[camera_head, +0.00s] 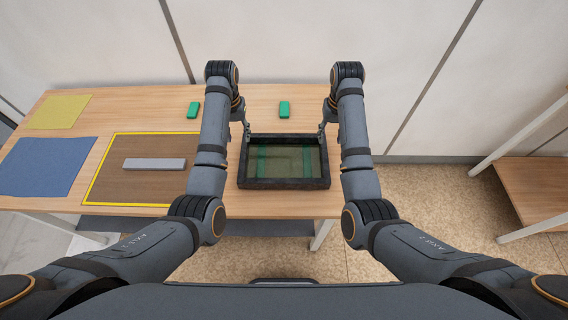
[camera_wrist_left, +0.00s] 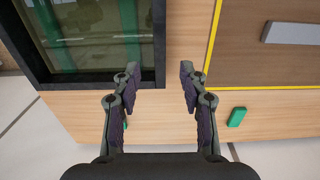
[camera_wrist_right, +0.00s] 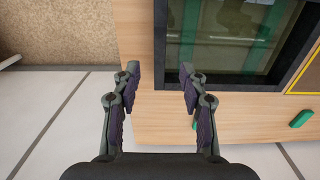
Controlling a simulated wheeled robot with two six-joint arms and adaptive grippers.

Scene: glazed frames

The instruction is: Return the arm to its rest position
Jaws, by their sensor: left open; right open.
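The glazed frame (camera_head: 284,184) lies flat on the table, a dark rectangular rim around greenish glass with two green strips showing. My left gripper (camera_head: 243,127) is open and empty at the frame's far left corner. In the left wrist view its fingertips (camera_wrist_left: 160,75) are apart, over the frame's edge and the bare wood beside it. My right gripper (camera_head: 326,128) is open and empty at the far right corner. In the right wrist view its fingertips (camera_wrist_right: 160,73) straddle the frame's edge. Whether either gripper touches the frame I cannot tell.
Two green blocks (camera_head: 194,109) (camera_head: 284,109) lie behind on the wooden table (camera_head: 140,101). A grey bar (camera_head: 154,164) lies on a yellow-edged brown mat (camera_head: 110,185). Blue (camera_head: 45,165) and yellow (camera_head: 60,112) sheets lie left. A wooden shelf (camera_head: 535,188) stands right.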

